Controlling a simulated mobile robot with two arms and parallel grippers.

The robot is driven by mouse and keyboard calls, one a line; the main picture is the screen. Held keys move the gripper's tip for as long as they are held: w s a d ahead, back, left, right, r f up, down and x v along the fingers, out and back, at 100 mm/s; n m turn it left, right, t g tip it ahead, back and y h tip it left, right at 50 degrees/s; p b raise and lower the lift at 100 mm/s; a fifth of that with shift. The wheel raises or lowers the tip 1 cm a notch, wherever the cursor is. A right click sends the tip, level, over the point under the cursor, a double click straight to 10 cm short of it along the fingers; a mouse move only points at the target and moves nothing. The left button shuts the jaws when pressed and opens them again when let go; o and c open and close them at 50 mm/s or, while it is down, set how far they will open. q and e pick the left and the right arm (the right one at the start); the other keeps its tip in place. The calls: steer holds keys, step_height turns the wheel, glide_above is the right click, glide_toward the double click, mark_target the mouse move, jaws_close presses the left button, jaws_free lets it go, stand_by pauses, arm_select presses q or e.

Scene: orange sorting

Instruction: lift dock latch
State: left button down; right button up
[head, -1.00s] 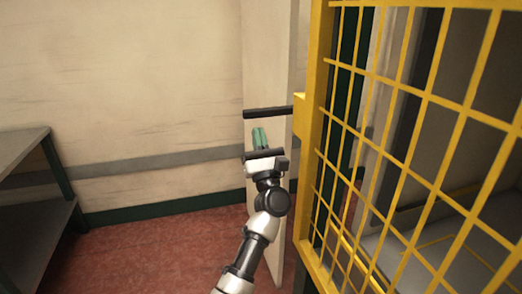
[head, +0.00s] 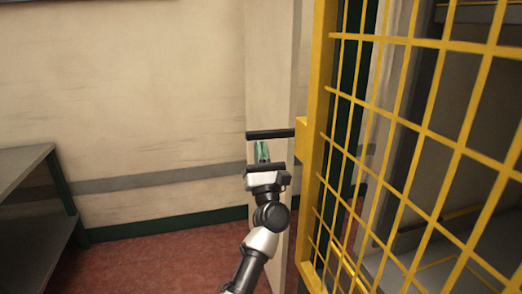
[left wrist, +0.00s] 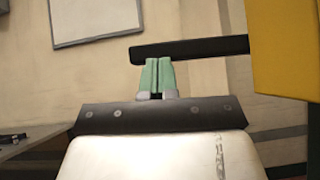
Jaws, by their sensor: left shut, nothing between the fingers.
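The dock latch is a dark horizontal bar (head: 270,134) that sticks out to the left from a yellow block (head: 301,134) on the gate's frame. It also shows in the left wrist view (left wrist: 195,47), level or nearly so. My left gripper (head: 262,146) has green fingers pressed together with nothing between them. Its tips sit just below the bar, near the bar's left half. In the left wrist view the fingertips (left wrist: 159,62) reach close to the bar's lower edge; I cannot tell if they touch it. My right gripper is not in view.
The yellow mesh gate (head: 420,130) fills the right side. A pale pillar (head: 268,60) stands behind the latch. A grey shelf unit (head: 30,170) is at the left. The red floor (head: 150,260) between is clear.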

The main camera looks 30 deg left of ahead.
arm_select(q)
steer(key=w+d+r+m+t+h+p, duration=0.1)
steer(key=w+d+r+m+h+p, duration=0.1)
steer(key=r+m+h+p, duration=0.5)
steer(key=w+d+r+m+t+h+p, duration=0.2)
steer(key=r+m+h+p, duration=0.6)
steer(key=p, duration=0.9)
steer(key=shift+w+d+r+m+t+p, duration=0.2)
steer(key=shift+w+r+m+t+p, duration=0.25)
steer(key=shift+m, duration=1.35)
steer(key=shift+w+f, duration=0.1)
steer(key=shift+f, duration=0.05)
